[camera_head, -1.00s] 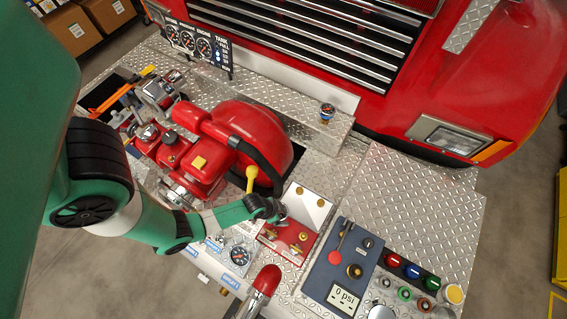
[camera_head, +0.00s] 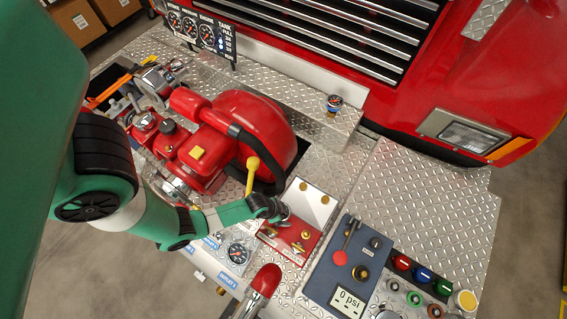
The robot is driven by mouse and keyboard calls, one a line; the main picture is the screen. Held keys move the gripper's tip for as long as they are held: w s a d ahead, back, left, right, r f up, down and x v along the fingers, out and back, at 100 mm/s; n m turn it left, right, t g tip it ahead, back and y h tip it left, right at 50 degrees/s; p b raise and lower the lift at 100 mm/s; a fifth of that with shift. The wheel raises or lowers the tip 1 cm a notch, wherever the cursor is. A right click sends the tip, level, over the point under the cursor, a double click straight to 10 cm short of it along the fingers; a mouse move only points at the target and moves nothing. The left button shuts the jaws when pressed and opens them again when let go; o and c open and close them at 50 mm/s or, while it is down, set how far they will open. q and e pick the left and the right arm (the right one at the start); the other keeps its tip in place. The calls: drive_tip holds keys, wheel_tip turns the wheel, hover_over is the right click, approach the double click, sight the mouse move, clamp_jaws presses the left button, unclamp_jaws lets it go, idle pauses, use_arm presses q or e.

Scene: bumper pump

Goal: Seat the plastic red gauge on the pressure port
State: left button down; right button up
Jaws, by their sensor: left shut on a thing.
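My left gripper (camera_head: 283,212) is at the upper left edge of the red panel (camera_head: 283,244) with brass fittings, far from that gauge. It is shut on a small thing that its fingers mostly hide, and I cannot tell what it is. I cannot tell which fitting is the pressure port. My right gripper is not in view.
A yellow-knobbed lever (camera_head: 253,163) stands close above my left gripper. A red-tipped handle (camera_head: 266,280) rises below it. The blue panel (camera_head: 322,285) with the 0 psi display and several colored buttons lie to the right. The diamond plate (camera_head: 425,215) above the buttons is clear.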

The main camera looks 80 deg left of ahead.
use_arm(q)
drive_tip(key=shift+f, duration=0.45)
drive_tip(key=shift+f+b, duration=0.25)
drive_tip(key=shift+b, duration=0.15)
unclamp_jaws()
drive_tip(key=shift+r, duration=0.1)
drive_tip(key=p+v, duration=0.4)
drive_tip(key=v, duration=0.7)
drive_tip(key=shift+s+r, duration=0.1)
drive_tip(key=shift+r, duration=0.1)
idle(0.4)
